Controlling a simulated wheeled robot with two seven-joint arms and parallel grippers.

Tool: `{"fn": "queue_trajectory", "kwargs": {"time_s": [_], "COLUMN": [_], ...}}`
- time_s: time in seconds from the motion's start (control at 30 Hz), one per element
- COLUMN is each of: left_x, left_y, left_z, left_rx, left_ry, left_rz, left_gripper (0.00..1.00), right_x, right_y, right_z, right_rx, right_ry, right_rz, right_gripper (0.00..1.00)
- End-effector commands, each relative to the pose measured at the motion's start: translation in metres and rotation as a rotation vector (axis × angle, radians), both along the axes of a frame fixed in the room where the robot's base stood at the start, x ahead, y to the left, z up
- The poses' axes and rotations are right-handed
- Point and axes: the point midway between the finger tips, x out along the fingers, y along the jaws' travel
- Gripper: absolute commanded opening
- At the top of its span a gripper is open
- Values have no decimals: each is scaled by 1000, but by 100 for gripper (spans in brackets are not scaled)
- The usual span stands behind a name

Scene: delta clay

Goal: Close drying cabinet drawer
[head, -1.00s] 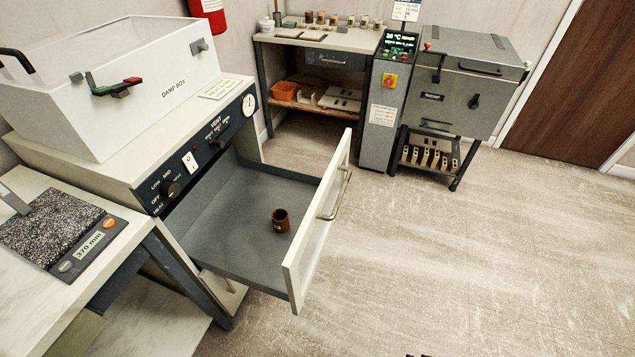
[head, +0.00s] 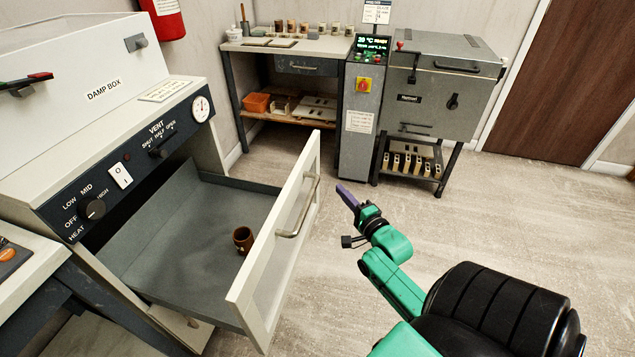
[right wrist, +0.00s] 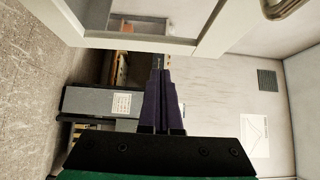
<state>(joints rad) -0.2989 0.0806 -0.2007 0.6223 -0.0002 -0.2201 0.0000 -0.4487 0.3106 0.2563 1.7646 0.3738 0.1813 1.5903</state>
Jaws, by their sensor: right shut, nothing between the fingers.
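The drying cabinet drawer (head: 190,255) is pulled far out in the head view. Its pale front panel (head: 285,235) has a bar handle (head: 300,208) on the outer face. A small brown cup (head: 243,239) stands upright inside the drawer, close to the front. My right gripper (head: 346,197) is shut and empty, to the right of the drawer front and apart from the handle. In the right wrist view its dark purple fingers (right wrist: 162,100) are together, with the pale frame of the drawer front (right wrist: 200,35) above them. My left gripper is not in view.
The cabinet's control panel (head: 125,170) has knobs, a switch and a gauge. A white damp box (head: 100,90) sits on top. A workbench (head: 285,50) and a grey kiln (head: 440,85) stand at the back. Floor (head: 500,220) right of the drawer is clear.

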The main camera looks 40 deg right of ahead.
Motion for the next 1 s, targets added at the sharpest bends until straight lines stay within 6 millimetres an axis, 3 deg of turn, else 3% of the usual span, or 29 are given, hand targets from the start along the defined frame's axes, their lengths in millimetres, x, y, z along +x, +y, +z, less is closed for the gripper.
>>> {"fn": "queue_trajectory", "kwargs": {"time_s": [0.2,0.4,1.0], "left_x": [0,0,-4], "left_y": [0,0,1], "left_z": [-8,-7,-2], "left_rx": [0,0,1], "left_ry": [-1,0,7], "left_rz": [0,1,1], "left_gripper": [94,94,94], "right_x": [48,71,74], "right_y": [-8,12,19], "right_z": [0,-1,1], "right_rx": [0,2,-1], "right_ry": [-3,1,2], "right_rz": [-1,-1,0], "right_gripper": [0,0,0]}}
